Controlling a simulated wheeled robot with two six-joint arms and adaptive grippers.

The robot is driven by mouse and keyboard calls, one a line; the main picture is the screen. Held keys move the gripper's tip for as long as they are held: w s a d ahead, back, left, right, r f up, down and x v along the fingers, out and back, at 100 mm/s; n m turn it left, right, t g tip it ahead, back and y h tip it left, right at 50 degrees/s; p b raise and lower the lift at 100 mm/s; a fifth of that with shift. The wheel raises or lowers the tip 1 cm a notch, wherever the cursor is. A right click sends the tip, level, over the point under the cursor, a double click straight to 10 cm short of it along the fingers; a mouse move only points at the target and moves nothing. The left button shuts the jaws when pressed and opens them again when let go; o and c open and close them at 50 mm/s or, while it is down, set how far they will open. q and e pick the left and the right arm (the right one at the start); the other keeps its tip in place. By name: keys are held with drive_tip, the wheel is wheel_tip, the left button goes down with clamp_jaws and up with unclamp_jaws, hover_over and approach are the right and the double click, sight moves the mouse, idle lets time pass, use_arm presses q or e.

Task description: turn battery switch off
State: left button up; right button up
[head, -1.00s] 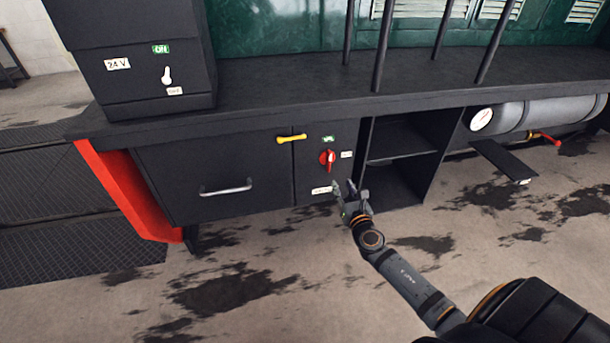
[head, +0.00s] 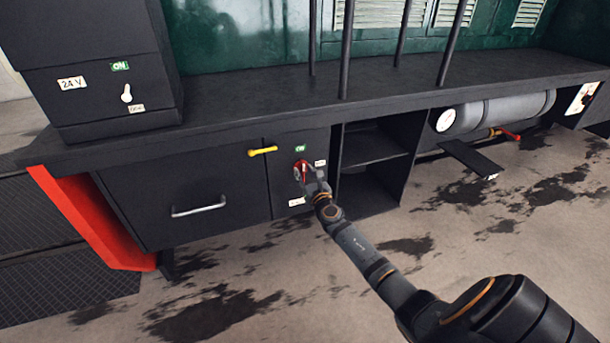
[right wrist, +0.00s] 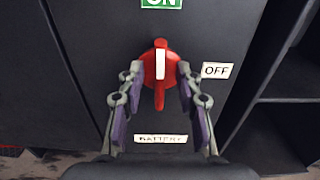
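The red battery switch (head: 301,170) sits on the dark cabinet front, below a green ON label (head: 300,148) and left of a white OFF label (head: 320,163). In the right wrist view the red switch (right wrist: 160,72) has its white-marked handle upright, in line with the ON label (right wrist: 161,3); the OFF label (right wrist: 216,70) is to its right and a BATTERY label (right wrist: 161,138) below. My right gripper (head: 306,174) is at the switch. In the wrist view its open fingers (right wrist: 158,90) stand on both sides of the handle, with gaps showing. My left gripper is not in view.
An open shelf bay (head: 372,150) lies to the right. A 24 V box with a white toggle (head: 126,93) stands on the ledge at upper left.

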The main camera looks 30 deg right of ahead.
drive_tip(key=shift+c, duration=0.4)
clamp_jaws()
